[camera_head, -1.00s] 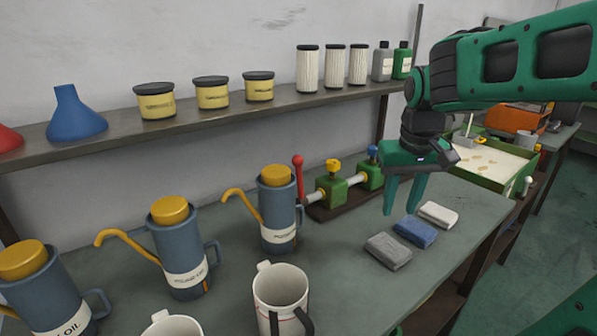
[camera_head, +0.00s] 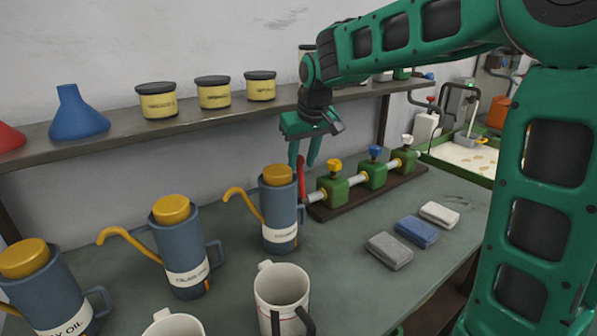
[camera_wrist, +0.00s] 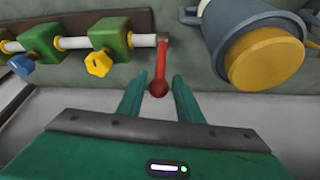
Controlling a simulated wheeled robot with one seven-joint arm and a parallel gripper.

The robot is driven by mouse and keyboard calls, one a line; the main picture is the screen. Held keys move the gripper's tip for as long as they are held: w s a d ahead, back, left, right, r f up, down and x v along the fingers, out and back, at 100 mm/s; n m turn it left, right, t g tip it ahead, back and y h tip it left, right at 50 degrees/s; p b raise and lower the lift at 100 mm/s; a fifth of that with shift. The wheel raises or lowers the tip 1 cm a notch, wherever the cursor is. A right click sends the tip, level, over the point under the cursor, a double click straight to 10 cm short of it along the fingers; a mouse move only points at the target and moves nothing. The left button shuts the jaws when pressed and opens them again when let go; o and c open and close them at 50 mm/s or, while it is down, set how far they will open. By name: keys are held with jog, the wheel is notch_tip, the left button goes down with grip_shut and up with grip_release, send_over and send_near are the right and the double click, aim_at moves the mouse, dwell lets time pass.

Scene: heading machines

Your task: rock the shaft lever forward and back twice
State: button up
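The red shaft lever (camera_head: 301,172) stands at the left end of a silver shaft (camera_head: 346,179), which runs through green blocks on a dark base. In the wrist view the lever (camera_wrist: 162,66) ends in a round red knob. My gripper (camera_head: 305,165) is over the lever, pointing down. In the wrist view the open fingers of my gripper (camera_wrist: 158,82) lie on either side of the knob, with gaps showing. I cannot tell how deep the knob sits between them. In the head view the gripper hides the lever's top.
A blue oil can (camera_head: 278,215) with a yellow lid (camera_wrist: 263,58) stands close beside the lever. A shelf (camera_head: 210,121) with jars runs behind.

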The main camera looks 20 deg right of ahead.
aim_at(301, 182)
jog(key=shift+x, duration=2.05)
grip_shut()
